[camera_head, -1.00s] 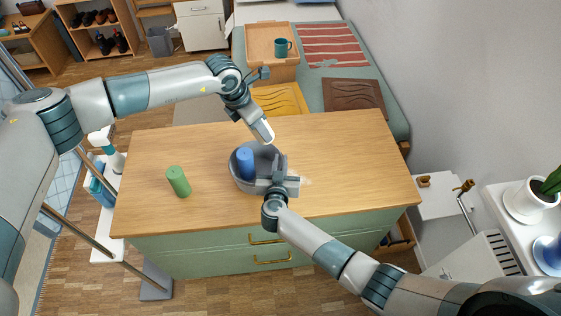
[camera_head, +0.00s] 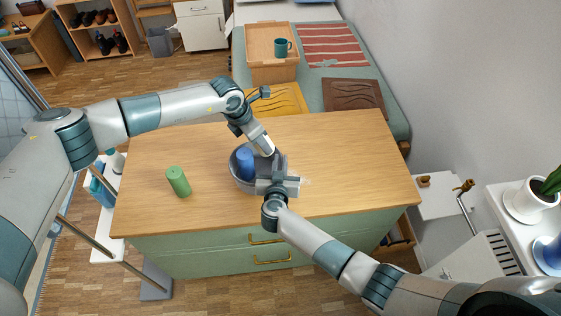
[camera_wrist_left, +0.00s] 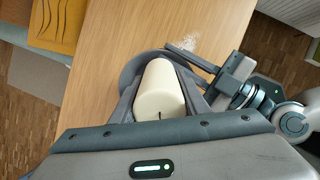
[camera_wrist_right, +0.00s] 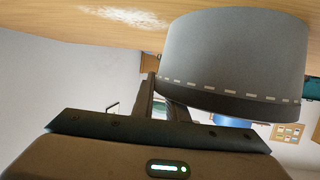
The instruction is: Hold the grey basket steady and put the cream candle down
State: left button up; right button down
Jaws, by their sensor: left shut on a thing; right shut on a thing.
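The grey basket (camera_head: 235,178) stands on the wooden table top. A blue candle (camera_head: 245,162) stands inside it on the left. My left gripper (camera_head: 267,148) is shut on the cream candle (camera_wrist_left: 160,92), at the basket's far right side. In the left wrist view the candle lies between the fingers, with the basket wall (camera_wrist_left: 133,70) around its far end. Whether the candle touches the basket floor is hidden. My right gripper (camera_head: 280,183) is shut on the basket's near right side. In the right wrist view the basket (camera_wrist_right: 235,60) fills the upper right.
A pale patch (camera_head: 305,181) marks the table just right of my right gripper. The table's right half (camera_head: 350,150) is clear. Behind it is a bench with a tray (camera_head: 259,45) and a teal mug (camera_head: 283,47).

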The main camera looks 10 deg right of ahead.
pick_arm(q)
jog(key=shift+f, duration=1.95)
pick_arm(e)
jog(key=shift+s+f, duration=0.15)
jog(key=shift+f, duration=0.05)
pick_arm(q)
jog(key=o, duration=1.3)
jog(key=shift+o, duration=0.2)
jog(key=shift+r, duration=0.1)
jog(key=v, duration=1.2)
jog(key=shift+s, duration=0.1)
jog(key=shift+d, duration=0.1)
pick_arm(e)
jog(key=c, duration=1.7)
grip_release()
jog(key=shift+o, duration=0.2)
jog(key=shift+s+a+r, duration=0.1)
